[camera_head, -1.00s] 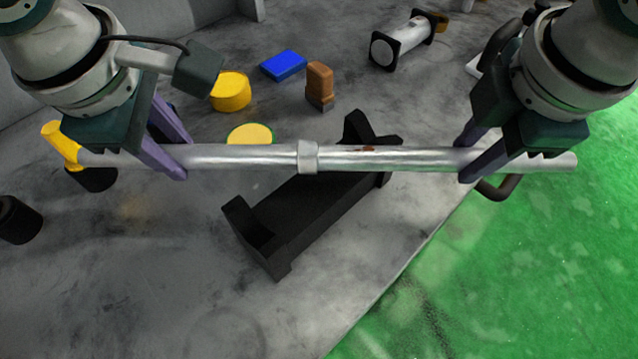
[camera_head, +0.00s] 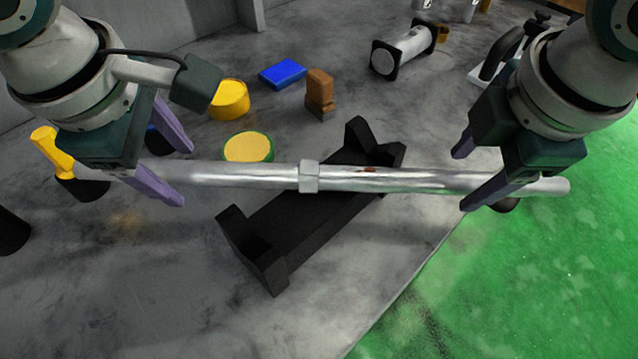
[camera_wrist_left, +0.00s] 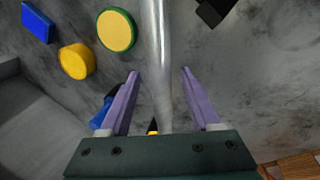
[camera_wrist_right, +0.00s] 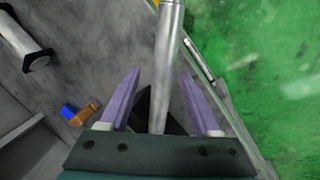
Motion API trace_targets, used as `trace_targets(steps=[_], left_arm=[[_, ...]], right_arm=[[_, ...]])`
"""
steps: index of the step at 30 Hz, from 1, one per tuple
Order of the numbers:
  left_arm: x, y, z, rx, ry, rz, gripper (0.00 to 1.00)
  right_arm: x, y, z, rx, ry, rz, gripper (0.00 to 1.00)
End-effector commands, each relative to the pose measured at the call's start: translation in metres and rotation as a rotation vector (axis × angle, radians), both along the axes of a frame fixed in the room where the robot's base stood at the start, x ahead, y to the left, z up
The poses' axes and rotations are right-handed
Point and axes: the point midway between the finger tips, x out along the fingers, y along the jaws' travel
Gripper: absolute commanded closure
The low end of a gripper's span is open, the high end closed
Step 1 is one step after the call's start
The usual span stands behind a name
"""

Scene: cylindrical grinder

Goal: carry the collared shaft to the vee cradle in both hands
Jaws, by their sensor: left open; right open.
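The collared shaft (camera_head: 400,179), a long silver bar with a collar (camera_head: 309,176) near its middle, lies across the view above the black vee cradle (camera_head: 300,228). The cradle sits slanted to the shaft; I cannot tell if they touch. My left gripper (camera_head: 185,176) is open around the shaft's left part. In the left wrist view the shaft (camera_wrist_left: 158,50) runs between the parted fingers. My right gripper (camera_head: 463,180) is open around the right part, and the shaft (camera_wrist_right: 167,60) lies between its fingers in the right wrist view.
A white cylinder with black ends (camera_head: 402,53) is further back. A yellow-handled tool (camera_head: 52,150) is at left. Green floor (camera_head: 520,280) lies beyond the grey surface's edge.

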Motion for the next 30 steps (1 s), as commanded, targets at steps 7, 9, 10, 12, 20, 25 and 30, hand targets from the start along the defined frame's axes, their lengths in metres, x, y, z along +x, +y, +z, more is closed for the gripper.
trace_targets(steps=[7, 9, 10, 12, 20, 25, 30], left_arm=[[-0.011, 0.0, 0.047, -0.003, -0.006, -0.001, 0.36], [-0.015, 0.0, 0.063, -0.003, -0.007, -0.002, 0.36], [-0.017, -0.001, 0.069, -0.003, -0.007, -0.002, 0.36], [-0.021, 0.0, 0.082, -0.002, -0.006, -0.001, 0.36], [-0.029, 0.0, 0.108, 0.0, -0.002, 0.0, 0.36], [-0.03, 0.001, 0.11, 0.001, 0.0, 0.0, 0.36], [-0.03, 0.001, 0.11, 0.001, -0.001, 0.0, 0.36]], right_arm=[[0.0, 0.0, 0.0, 0.0, 0.0, 0.0, 0.36], [0.0, 0.0, 0.0, 0.0, 0.0, 0.0, 0.36], [0.0, 0.0, 0.0, 0.0, 0.0, 0.0, 0.36], [0.0, 0.0, 0.0, 0.0, 0.0, 0.0, 0.36], [0.0, 0.0, 0.002, 0.001, -0.001, 0.0, 0.36], [-0.004, 0.0, 0.021, 0.002, -0.005, 0.001, 0.36], [-0.014, 0.0, 0.059, 0.002, -0.007, 0.003, 0.36]])
